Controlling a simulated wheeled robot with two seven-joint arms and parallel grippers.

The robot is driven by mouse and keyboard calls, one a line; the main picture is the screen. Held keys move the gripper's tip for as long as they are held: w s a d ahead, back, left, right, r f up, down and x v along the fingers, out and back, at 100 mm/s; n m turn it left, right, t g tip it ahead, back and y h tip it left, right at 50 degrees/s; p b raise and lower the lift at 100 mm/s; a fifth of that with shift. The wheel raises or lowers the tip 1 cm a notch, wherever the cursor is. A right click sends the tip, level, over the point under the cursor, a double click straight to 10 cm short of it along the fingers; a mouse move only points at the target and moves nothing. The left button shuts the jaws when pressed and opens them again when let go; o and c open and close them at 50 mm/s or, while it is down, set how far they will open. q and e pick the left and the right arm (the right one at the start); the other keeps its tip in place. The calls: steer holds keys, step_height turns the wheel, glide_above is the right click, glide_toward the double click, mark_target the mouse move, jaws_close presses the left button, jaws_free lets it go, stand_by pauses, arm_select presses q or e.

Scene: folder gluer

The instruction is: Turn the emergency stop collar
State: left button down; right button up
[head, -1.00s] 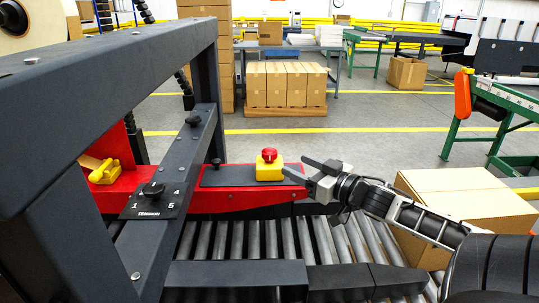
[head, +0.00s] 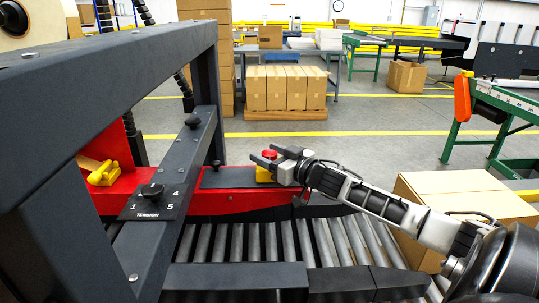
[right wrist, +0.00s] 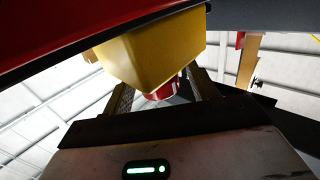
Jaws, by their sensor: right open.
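The red emergency stop collar (head: 270,155) sits on top of a yellow box (head: 263,176) on the red machine rail. My right gripper (head: 262,154) is open at the collar, its fingers reaching in from the right on either side of it. In the right wrist view the yellow box (right wrist: 155,50) fills the upper middle. The red collar (right wrist: 164,92) shows partly below it, between the two spread fingers (right wrist: 163,93). I cannot tell whether a finger touches the collar. My left gripper is not in view.
A dark machine frame (head: 110,65) with a tension knob (head: 152,190) stands at the left. Rollers (head: 240,240) run below the red rail (head: 240,203). A cardboard box (head: 465,195) sits at the right, near my right arm. Open floor lies behind.

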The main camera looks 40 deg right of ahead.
steer(key=c, duration=1)
steer(key=shift+o, duration=0.2)
